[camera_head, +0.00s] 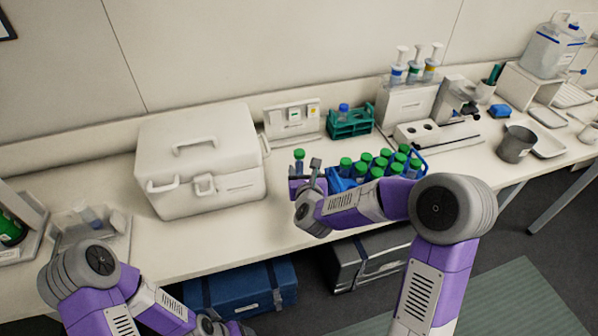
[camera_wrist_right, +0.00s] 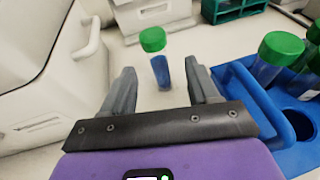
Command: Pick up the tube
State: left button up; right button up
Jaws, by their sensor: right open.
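A tube with a green cap and blue contents (camera_wrist_right: 160,70) stands upright on the white bench. It also shows in the head view (camera_head: 299,160), just left of the blue rack. My right gripper (camera_wrist_right: 160,88) is open, with its two fingers on either side of the tube in the wrist view. The tube appears beyond the fingertips, and I cannot tell whether they touch it. In the head view my right gripper (camera_head: 306,170) is beside the tube. My left arm is at the lower left, and its gripper is not visible.
A blue rack (camera_wrist_right: 254,102) of several green-capped tubes stands right of my right gripper. A large white box (camera_head: 198,160) is close on the left. A green rack (camera_head: 350,122) stands behind. The bench between the box and the blue rack is mostly clear.

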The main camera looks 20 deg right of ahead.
aim_at(300, 161)
jog(key=x, duration=0.7)
jog(key=shift+w+a+r, duration=0.15)
jog(key=shift+w, duration=0.15)
jog(key=shift+c, duration=0.2)
jog(key=c, duration=1)
jog(key=shift+o, duration=0.2)
